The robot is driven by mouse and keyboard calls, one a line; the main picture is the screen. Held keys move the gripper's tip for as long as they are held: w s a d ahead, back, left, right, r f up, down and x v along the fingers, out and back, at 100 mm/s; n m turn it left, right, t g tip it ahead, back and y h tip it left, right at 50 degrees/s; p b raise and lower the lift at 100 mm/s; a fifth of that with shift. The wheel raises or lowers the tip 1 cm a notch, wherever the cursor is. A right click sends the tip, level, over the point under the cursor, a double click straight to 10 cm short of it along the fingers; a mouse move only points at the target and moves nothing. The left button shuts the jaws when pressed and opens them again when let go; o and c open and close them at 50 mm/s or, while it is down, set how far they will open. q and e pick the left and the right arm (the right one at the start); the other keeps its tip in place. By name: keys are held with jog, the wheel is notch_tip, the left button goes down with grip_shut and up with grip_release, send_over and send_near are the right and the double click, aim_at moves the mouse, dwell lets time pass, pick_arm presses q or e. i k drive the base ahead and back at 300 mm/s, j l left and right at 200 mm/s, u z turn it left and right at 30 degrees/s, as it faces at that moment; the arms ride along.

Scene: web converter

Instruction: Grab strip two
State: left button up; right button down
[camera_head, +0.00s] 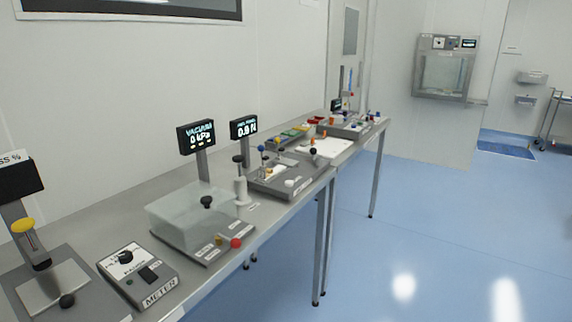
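No strip labelled two can be made out in this view. Some small coloured pieces, yellow and green (287,136), lie at the middle back of the long grey bench, too small to tell whether they are strips. A white sheet or pad (325,148) lies on the bench to their right. Neither of my grippers is in view.
The grey bench (120,215) runs along the left wall. On it stand a meter box (150,284), a clear vacuum chamber (185,226), a vacuum display (196,136) and a force display (244,128). The blue floor (440,230) to the right is clear.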

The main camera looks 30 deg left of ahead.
aim_at(265, 176)
jog(key=i+l+u, duration=0.1)
jog(key=i+u, duration=0.2)
jog(key=i, duration=0.15)
jog(key=i+l+u, duration=0.15)
jog(key=i+u, duration=0.15)
jog(key=i, duration=0.2)
jog(key=i+l+u, duration=0.25)
jog(key=i, duration=0.2)
